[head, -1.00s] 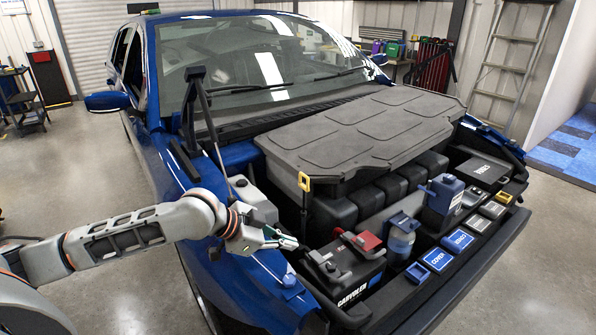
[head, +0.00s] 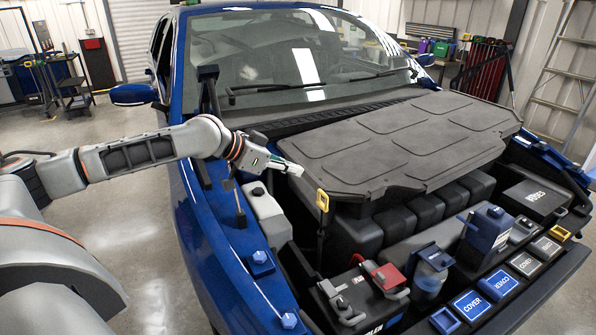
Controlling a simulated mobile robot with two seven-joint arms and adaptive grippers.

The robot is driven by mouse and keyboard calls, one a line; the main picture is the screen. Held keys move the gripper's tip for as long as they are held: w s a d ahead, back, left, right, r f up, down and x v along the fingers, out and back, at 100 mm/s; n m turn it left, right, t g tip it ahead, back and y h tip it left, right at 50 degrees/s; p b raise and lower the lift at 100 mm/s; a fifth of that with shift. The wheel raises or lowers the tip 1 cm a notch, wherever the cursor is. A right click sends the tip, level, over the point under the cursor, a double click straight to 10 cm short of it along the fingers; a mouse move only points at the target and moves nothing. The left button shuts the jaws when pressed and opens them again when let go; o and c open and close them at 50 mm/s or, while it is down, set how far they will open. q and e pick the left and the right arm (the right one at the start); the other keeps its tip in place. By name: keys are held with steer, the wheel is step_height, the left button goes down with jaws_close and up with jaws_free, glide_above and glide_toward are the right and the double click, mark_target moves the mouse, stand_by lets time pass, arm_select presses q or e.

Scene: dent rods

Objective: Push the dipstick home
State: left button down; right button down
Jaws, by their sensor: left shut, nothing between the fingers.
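The dipstick has a yellow loop handle (head: 322,200) on a dark upright stem, at the front left corner of the black engine cover (head: 400,145). The stem runs down beside the engine; its lower end is hard to make out. My left gripper (head: 297,170) is shut and empty. In the picture its tips are up and to the left of the yellow handle, with a visible gap between them. My right gripper is not in view.
A white reservoir (head: 266,212) stands left of the dipstick. The battery (head: 362,298) with a red terminal cover (head: 388,276) is in front. A blue-capped canister (head: 432,270) and a blue box (head: 486,232) stand to the right. A black prop (head: 209,92) rises at the left fender.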

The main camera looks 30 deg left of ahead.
arm_select(q)
steer(key=w+d+f, duration=0.3)
steer(key=w+f, duration=0.3)
steer(key=f, duration=0.2)
steer(key=shift+d+f+b, duration=0.15)
steer(key=shift+d+b, duration=0.15)
steer(key=shift+d, duration=0.05)
steer(key=shift+w, duration=0.1)
